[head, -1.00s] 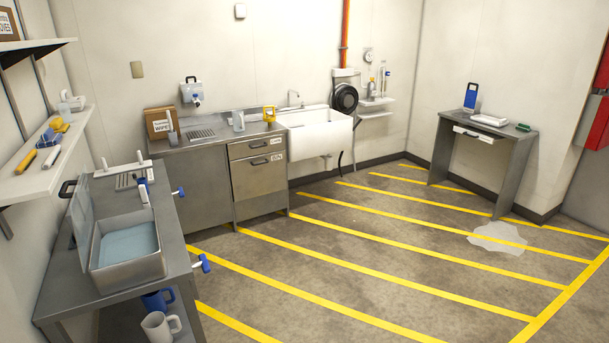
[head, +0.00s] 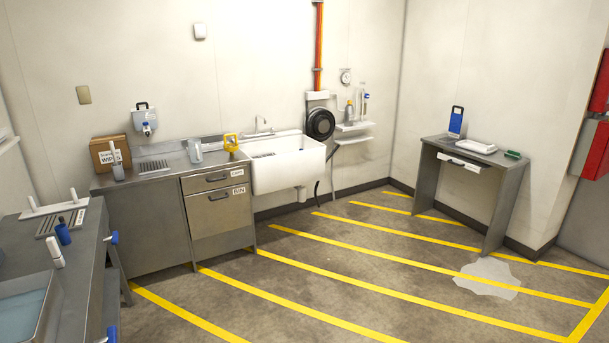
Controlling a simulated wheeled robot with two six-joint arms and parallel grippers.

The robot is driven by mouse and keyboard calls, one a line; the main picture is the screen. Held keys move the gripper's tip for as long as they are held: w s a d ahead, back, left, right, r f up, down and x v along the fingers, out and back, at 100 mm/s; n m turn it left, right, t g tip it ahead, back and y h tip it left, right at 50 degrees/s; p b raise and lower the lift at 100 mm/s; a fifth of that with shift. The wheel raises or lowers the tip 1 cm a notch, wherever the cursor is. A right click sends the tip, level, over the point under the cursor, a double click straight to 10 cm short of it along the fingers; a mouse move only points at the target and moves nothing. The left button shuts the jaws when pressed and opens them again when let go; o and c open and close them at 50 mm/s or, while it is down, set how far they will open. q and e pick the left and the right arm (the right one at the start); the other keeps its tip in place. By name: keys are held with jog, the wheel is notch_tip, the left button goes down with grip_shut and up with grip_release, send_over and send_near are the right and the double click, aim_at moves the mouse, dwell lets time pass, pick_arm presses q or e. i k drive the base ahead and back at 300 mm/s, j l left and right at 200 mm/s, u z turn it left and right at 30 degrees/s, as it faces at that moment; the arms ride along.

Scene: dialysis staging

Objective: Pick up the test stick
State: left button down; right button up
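I cannot make out with certainty which thing is the test stick. A small grey cup (head: 118,173) with a thin pale piece standing up from it is on the steel counter (head: 152,177), in front of the cardboard wipes box (head: 109,152). Slim upright containers (head: 365,104) stand on the small wall shelf (head: 354,127) right of the sink; they are too small to read. Neither of my grippers shows in the head view.
The left bench (head: 85,260) holds a white rack (head: 50,210), a small blue bottle (head: 62,234) and a steel basin (head: 48,305). A white sink (head: 290,170) adjoins the counter. A puddle (head: 487,277) lies before the right table (head: 470,157). The striped floor between is otherwise clear.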

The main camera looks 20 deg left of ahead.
aim_at(52, 245)
jog(key=i+j+u, duration=0.15)
jog(key=i+u, duration=0.6)
jog(key=i, duration=0.3)
jog(key=i+l+u, duration=0.15)
jog(key=i+u, duration=0.25)
jog(key=i, duration=0.15)
jog(key=i+u, duration=0.25)
jog(key=u, duration=0.2)
jog(key=i+u, duration=0.25)
jog(key=u, duration=0.2)
jog(key=i+l+u, duration=0.15)
jog(key=u, duration=0.35)
jog(key=i+l+u, duration=0.25)
jog(key=u, duration=0.2)
